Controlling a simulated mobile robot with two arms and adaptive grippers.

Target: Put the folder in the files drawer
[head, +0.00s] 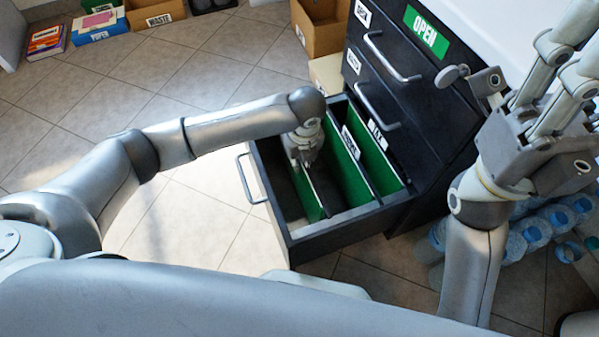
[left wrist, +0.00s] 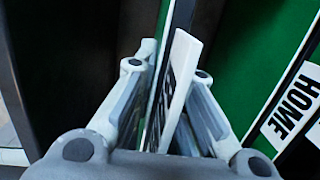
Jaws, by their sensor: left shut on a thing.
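My left gripper (head: 303,152) reaches down into the open bottom drawer (head: 348,226) of a black cabinet. In the left wrist view its fingers (left wrist: 165,95) are shut on the folder, whose white label edge (left wrist: 184,65) with dark lettering shows between them. In the head view the green folder (head: 307,192) hangs below the gripper, inside the drawer's left part. Green folders labelled HOME (head: 350,143) and apparently TAX (head: 377,133) stand to its right. The lower edge of the held folder is hidden. My right gripper (head: 572,60) is raised at the right, its fingertips partly cut off.
The cabinet's upper drawers (head: 390,65) are closed, with metal handles and a green OPEN sign (head: 427,32). Several blue-capped bottles (head: 537,232) stand at the lower right. A WASTE box (head: 155,14) and books (head: 47,40) are at the back. The tiled floor at left is clear.

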